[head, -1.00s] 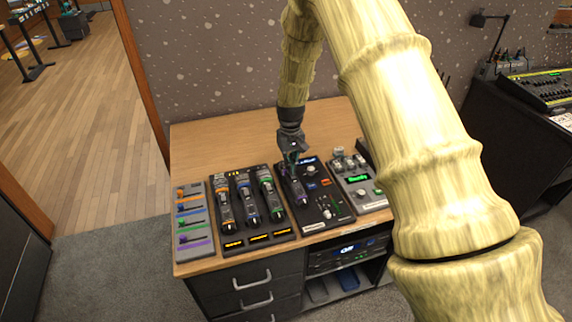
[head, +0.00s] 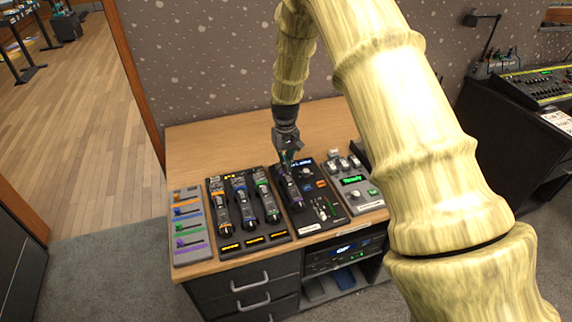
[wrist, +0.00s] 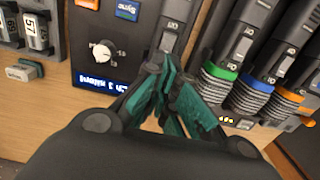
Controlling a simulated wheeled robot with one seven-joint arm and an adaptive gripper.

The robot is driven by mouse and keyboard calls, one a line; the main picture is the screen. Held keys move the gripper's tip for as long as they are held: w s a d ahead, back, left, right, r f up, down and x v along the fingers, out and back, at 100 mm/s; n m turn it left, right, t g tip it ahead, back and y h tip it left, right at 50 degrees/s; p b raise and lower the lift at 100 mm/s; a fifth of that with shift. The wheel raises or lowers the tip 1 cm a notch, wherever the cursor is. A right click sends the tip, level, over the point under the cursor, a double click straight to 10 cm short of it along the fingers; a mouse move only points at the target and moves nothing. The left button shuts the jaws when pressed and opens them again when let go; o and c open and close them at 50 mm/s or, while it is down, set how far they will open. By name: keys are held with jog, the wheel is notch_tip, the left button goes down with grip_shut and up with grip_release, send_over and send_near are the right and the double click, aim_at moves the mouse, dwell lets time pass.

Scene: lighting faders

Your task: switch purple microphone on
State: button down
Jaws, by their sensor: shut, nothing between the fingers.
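The purple microphone (head: 291,194) lies on a black panel with a small screen, on the wooden desk in the head view. In the wrist view its grey body (wrist: 172,32) runs up from my fingertips, with a small slide switch marked near the fingers. My gripper (head: 290,161) is shut and empty, pointing down at the far end of this microphone. In the wrist view my green fingers (wrist: 172,88) are closed together over the microphone's end and hide its ring. Whether they touch it, I cannot tell.
Three microphones with orange, blue and green rings lie in a black tray (head: 252,240) to the left. A fader board (head: 188,252) is at the far left, a grey box with a green display (head: 352,180) at the right. The desk's back (head: 215,145) is clear.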

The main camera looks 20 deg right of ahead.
notch_tip(320, 180, up, 3)
jog(key=shift+w+r+p, duration=0.15)
jog(key=shift+p, duration=0.85)
jog(key=shift+w+r+b, duration=0.1)
jog(key=shift+r+b, duration=0.1)
jog(key=shift+b, duration=0.2)
notch_tip(320, 180, up, 9)
jog(key=w+b, duration=0.1)
jog(key=b, duration=0.1)
jog(key=shift+r, duration=0.15)
